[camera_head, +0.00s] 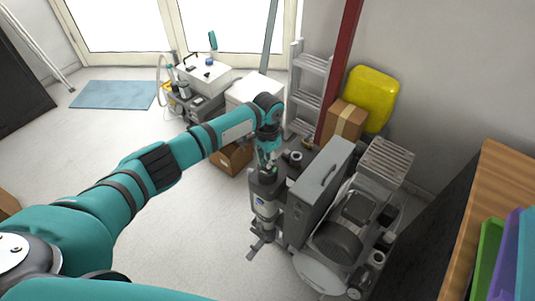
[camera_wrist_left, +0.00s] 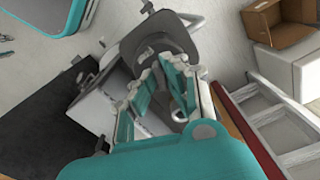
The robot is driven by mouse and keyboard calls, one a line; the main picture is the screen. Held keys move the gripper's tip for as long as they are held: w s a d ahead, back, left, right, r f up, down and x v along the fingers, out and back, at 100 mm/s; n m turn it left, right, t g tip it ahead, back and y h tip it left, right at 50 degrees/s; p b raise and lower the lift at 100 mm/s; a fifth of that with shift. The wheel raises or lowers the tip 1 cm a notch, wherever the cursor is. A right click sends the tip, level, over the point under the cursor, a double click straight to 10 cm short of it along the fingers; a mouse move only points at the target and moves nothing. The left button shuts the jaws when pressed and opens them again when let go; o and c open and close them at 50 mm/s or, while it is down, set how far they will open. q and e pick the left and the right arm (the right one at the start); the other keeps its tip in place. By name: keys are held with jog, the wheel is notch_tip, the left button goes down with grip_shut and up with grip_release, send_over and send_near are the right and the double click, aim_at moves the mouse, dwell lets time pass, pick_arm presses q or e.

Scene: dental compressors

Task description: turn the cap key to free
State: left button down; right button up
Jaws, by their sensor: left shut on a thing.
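The compressor unit has a grey cylinder (camera_head: 265,203) with a dark cap (camera_head: 262,177) on top, beside a tall grey case (camera_head: 318,190). My left gripper (camera_head: 267,160) is directly above this cap, pointing down, with its fingertips at the cap. In the left wrist view, the teal-and-white fingers (camera_wrist_left: 163,88) are close together over the dark top of the unit (camera_wrist_left: 155,42). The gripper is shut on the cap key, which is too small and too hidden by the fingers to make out. I cannot tell which way the key is turned. My right gripper is in neither view.
A motor and pump unit (camera_head: 340,243) stands right of the case. Behind are a cardboard box (camera_head: 344,120), a yellow container (camera_head: 371,92) and a ladder (camera_head: 308,85). An open brown box (camera_head: 232,160) lies behind the gripper. The floor on the left is clear around a blue mat (camera_head: 113,94).

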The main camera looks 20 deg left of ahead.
pick_arm(q)
jog(key=n+p, duration=0.2)
jog(key=n, duration=0.1)
jog(key=shift+r, duration=0.2)
jog(key=shift+f+n+p, duration=0.15)
jog(key=shift+n+p, duration=0.3)
jog(key=shift+n, duration=0.15)
dwell(0.7)
jog(key=c, duration=1.4)
grip_release()
notch_tip(320, 180, up, 12)
